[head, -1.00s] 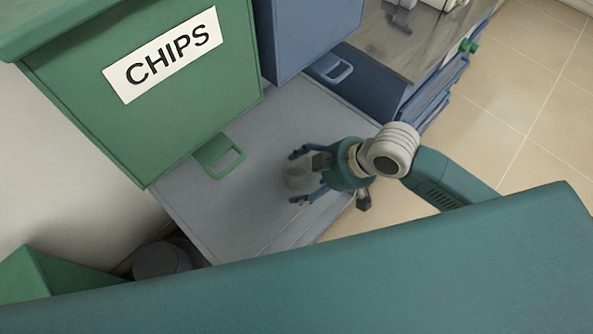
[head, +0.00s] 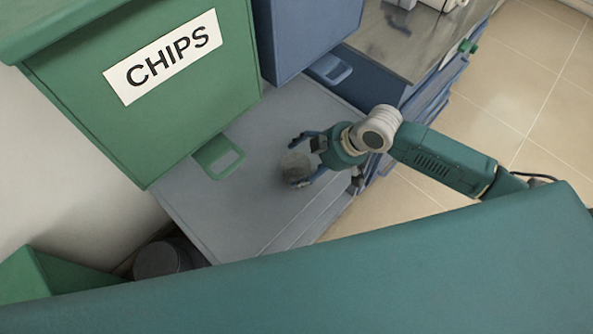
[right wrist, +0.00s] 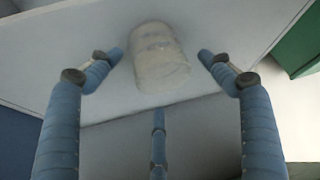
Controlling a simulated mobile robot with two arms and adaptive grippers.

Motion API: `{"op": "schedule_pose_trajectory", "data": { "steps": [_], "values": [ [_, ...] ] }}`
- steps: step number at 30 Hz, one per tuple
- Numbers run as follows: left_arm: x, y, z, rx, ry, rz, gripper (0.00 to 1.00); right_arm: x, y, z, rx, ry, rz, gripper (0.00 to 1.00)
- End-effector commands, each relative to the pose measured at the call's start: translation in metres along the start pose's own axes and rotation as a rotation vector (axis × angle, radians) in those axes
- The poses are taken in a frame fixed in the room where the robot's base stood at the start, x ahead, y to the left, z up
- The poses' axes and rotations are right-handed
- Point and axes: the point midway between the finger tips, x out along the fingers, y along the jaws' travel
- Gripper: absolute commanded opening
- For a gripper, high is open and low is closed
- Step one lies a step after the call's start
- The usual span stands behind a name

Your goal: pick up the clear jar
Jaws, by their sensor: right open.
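The clear jar (head: 295,166) stands on the grey counter top (head: 250,205). In the right wrist view the jar (right wrist: 160,58) looks pale and cloudy and sits between and just beyond the spread fingers. My right gripper (head: 296,162) is open around the jar's near side, with one finger on each side of it. In the right wrist view the right gripper's blue fingertips (right wrist: 161,57) stand apart from the jar, with a gap on both sides. I cannot tell whether the third finger, low in that view, touches anything. My left gripper is not in view.
A green box labelled CHIPS (head: 150,110) with a green handle (head: 219,157) stands left of the jar. A blue box (head: 305,35) and blue handle (head: 330,69) are behind. A dark round bin (head: 162,259) is at lower left. The counter around the jar is clear.

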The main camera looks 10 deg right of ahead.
Motion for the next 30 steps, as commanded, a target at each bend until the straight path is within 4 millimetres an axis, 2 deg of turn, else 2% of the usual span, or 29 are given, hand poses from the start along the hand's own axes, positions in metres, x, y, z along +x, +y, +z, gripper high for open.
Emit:
{"op": "schedule_pose_trajectory", "data": {
  "steps": [3,6,14,20,21,30],
  "values": [
    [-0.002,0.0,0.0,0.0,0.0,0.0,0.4,0.019,-0.002,-0.001,0.001,-0.001,-0.002,0.8],
    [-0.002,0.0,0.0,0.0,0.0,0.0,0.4,0.027,-0.001,-0.001,0.0,0.0,0.001,0.8],
    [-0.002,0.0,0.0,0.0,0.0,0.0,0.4,0.03,-0.001,-0.001,-0.002,-0.001,0.001,0.8],
    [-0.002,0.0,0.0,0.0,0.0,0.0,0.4,0.03,-0.001,0.0,-0.001,-0.001,0.001,0.42],
    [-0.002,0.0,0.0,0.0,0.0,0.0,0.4,0.03,-0.001,0.0,-0.001,-0.001,0.001,0.38],
    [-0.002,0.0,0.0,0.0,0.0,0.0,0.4,0.03,-0.001,0.0,-0.001,-0.002,0.0,0.38]
  ]
}}
